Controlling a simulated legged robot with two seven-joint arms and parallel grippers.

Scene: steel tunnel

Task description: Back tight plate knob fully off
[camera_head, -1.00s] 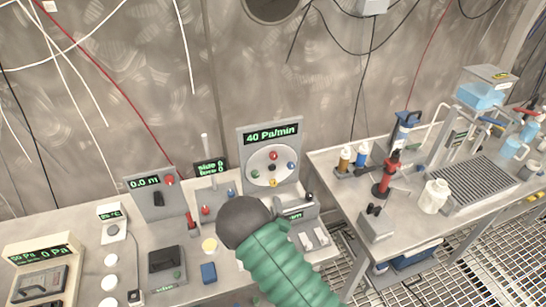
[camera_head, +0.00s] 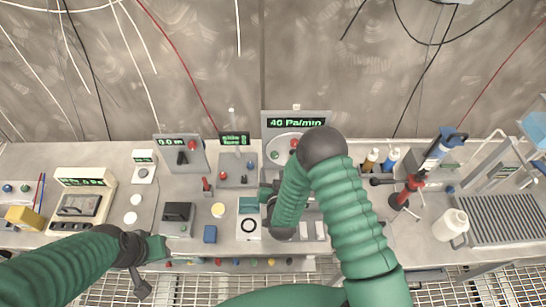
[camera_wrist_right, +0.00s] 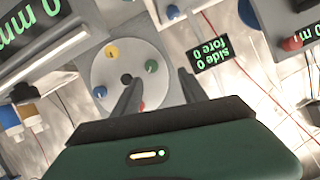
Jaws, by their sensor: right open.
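The round pale plate with coloured knobs (camera_head: 285,145) is on the upright panel under the "40 Pa/min" display, partly covered by my right arm in the head view. In the right wrist view the whole plate (camera_wrist_right: 128,78) shows a dark centre hole and yellow (camera_wrist_right: 112,52), green (camera_wrist_right: 151,66), blue (camera_wrist_right: 100,91) and red (camera_wrist_right: 142,106) knobs, the red one partly behind a finger. I cannot tell which is tight. My right gripper (camera_wrist_right: 159,74) is open and empty, its fingers before the plate's green-and-red side. My left gripper (camera_head: 150,252) is low at the bench's front edge; its fingers are unclear.
The bench holds a "side/fore" display (camera_head: 234,139), a "0.0 m" panel (camera_head: 180,155), a gauge box (camera_head: 82,205) and small switches. Cables hang on the wall.

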